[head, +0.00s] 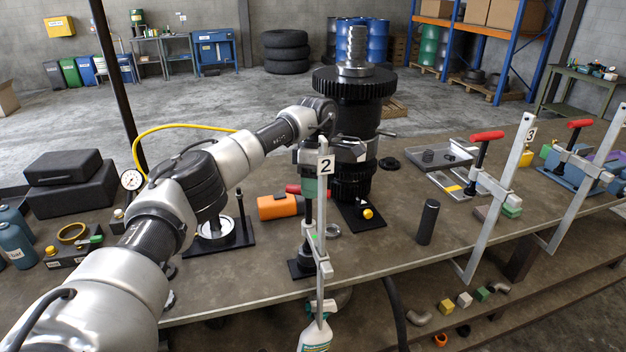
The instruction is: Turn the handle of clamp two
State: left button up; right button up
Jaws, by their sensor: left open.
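Clamp two has a pale upright bar (320,240) with a white "2" label (326,166) near its top, standing at the table's front edge. Its black screw (308,212) stands upright beside the bar. My left gripper (309,182) is open and points down at the top of this screw, just behind the label. The gripper and label hide much of the screw's top, and I cannot tell whether the fingers touch the handle. A short red piece (293,188) shows just left of the gripper; I cannot tell whether it is the handle. My right gripper is not in view.
A tall dark gear stack (355,110) stands close behind the gripper. An orange-and-black tool (278,206) lies left of the clamp. A black cylinder (428,222) and clamp three, with its red handle (487,135), stand to the right. The table front between them is clear.

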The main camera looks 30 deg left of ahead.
pick_arm(q)
jog(key=shift+r, duration=0.2)
notch_tip(320, 180, up, 10)
jog(key=w+b, duration=0.2)
jog(key=shift+a+r, duration=0.15)
jog(key=shift+a, duration=0.2)
